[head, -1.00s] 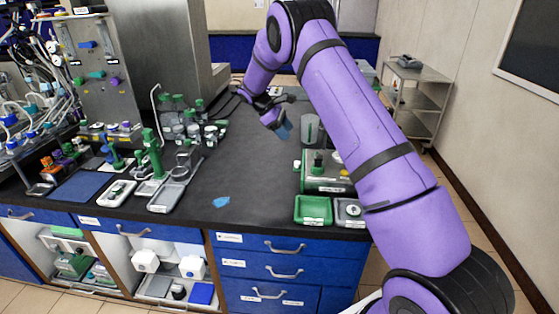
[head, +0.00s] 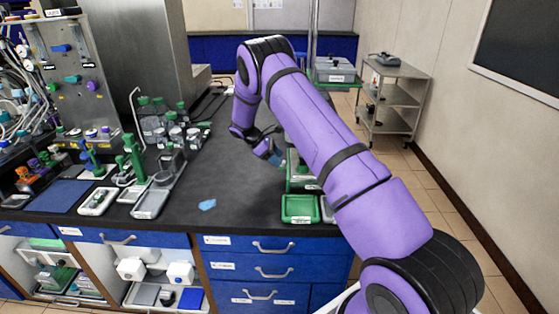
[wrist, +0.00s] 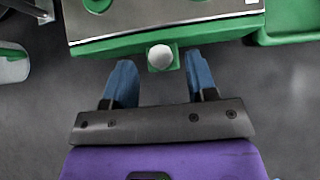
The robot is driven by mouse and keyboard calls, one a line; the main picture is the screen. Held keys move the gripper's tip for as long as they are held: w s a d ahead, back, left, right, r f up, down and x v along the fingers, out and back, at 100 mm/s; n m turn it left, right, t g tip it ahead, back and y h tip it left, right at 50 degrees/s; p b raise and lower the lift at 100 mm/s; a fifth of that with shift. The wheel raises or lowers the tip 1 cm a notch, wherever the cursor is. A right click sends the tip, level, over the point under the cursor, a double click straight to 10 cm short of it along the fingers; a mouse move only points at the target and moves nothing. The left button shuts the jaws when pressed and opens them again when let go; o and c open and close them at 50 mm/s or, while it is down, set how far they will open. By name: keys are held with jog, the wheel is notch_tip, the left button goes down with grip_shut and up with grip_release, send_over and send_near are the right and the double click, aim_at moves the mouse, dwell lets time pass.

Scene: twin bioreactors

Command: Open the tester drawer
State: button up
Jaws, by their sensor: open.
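The tester (head: 296,172) is a green box with a steel top, standing near the right end of the dark bench, partly hidden behind my arm in the head view. In the wrist view its steel top (wrist: 215,22) and green edge (wrist: 105,48) show. A pale round knob (wrist: 160,56) sticks out from this green side on a small green tab. My gripper (wrist: 160,70) is open, with its blue fingertips on either side of the knob and visible gaps to both. In the head view my gripper (head: 276,157) is at the tester's left side. I see no opened drawer gap.
A green tray (head: 300,208) stands in front of the tester. A blue scrap (head: 207,205) lies on the bench left of it. Bottles and stands (head: 160,150) fill the bench further left. The bench middle is clear. A steel trolley (head: 392,100) stands behind right.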

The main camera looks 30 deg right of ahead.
jog(key=shift+x, duration=0.9)
grip_shut()
jog(key=w+a, duration=0.2)
jog(key=a, duration=0.1)
jog(key=w+a, duration=0.2)
jog(key=a, duration=0.1)
jog(key=w+a, duration=0.2)
jog(key=a, duration=0.1)
grip_release()
jog(key=v, duration=1.1)
